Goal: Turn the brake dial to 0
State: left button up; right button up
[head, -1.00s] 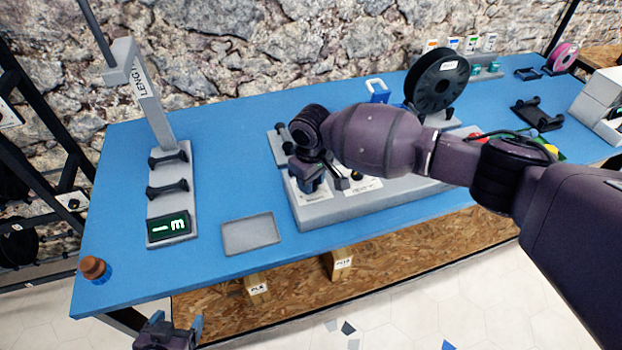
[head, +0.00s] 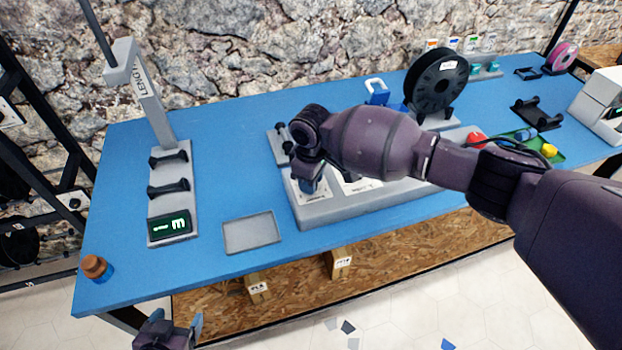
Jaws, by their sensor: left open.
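The grey control panel (head: 340,208) lies on the blue table, with white dial labels on its face. The brake dial cannot be made out; my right arm and gripper cover much of the panel. My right gripper (head: 308,184) is over the panel's left end, at a white label. Its fingers are mostly hidden, so whether it holds a dial cannot be told. My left gripper (head: 170,324) is at the bottom left, below the table's front edge, open and empty.
A grey length stand (head: 155,210) with a lit display is at the left, beside an empty grey tray (head: 251,233). A brown-topped knob (head: 93,267) sits at the front left corner. A black spool (head: 436,82) stands behind my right arm.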

jog(key=o, duration=0.9)
jog(key=shift+s+f, duration=0.1)
jog(key=shift+o, duration=0.2)
notch_tip(320, 180, up, 11)
jog(key=p, duration=0.1)
jog(key=shift+p, duration=0.4)
jog(key=shift+f, duration=0.1)
